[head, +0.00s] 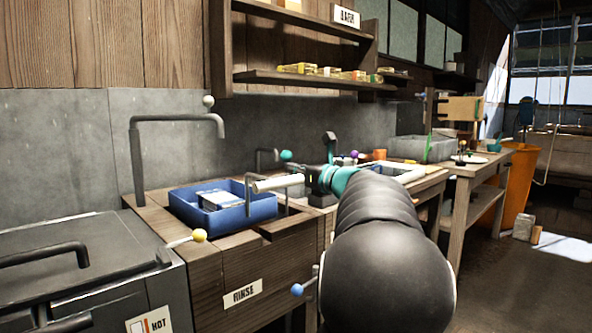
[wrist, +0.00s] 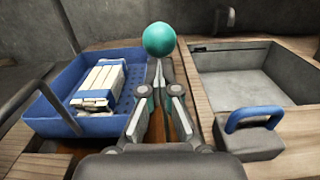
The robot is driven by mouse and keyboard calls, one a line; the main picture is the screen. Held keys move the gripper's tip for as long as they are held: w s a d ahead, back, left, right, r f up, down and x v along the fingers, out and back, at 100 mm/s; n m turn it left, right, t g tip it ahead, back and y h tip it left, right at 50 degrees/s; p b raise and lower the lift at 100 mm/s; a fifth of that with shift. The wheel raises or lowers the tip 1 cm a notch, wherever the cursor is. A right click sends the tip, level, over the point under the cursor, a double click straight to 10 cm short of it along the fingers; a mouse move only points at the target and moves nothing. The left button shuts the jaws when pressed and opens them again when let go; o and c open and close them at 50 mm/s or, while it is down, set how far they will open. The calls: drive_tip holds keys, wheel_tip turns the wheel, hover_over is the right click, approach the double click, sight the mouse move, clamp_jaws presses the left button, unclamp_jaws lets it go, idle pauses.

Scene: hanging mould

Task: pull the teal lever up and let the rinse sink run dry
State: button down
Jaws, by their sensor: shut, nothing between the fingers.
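The teal lever's round knob (wrist: 159,38) is at the top middle of the wrist view. It also shows in the head view (head: 286,155), behind the blue tray. My gripper (wrist: 158,75) is shut and empty, its fingertips just below the knob in the picture; I cannot tell whether they touch it. The fingers hide most of what lies under the knob. A label reading RINSE (head: 243,292) is on the wooden cabinet front under the blue tray (head: 217,217). The tray covers much of that top, so I see no water level there.
The blue tray (wrist: 45,122) holds pale blocks, left of my gripper. A grey basin (wrist: 235,76) and a grey block with a blue handle (wrist: 254,118) are on the right. Yellow (head: 200,235) and blue (head: 297,289) ball knobs stick out in front. A bent pipe (head: 137,160) stands behind.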

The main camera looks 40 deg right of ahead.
drive_tip(key=shift+r, duration=0.5)
wheel_tip(320, 180, down, 5)
drive_tip(key=b, duration=0.4)
drive_tip(key=s, duration=1)
drive_tip(key=shift+s+d+f+p, duration=0.25)
drive_tip(key=shift+s+d+p, duration=0.05)
drive_tip(key=shift+s+p, duration=0.1)
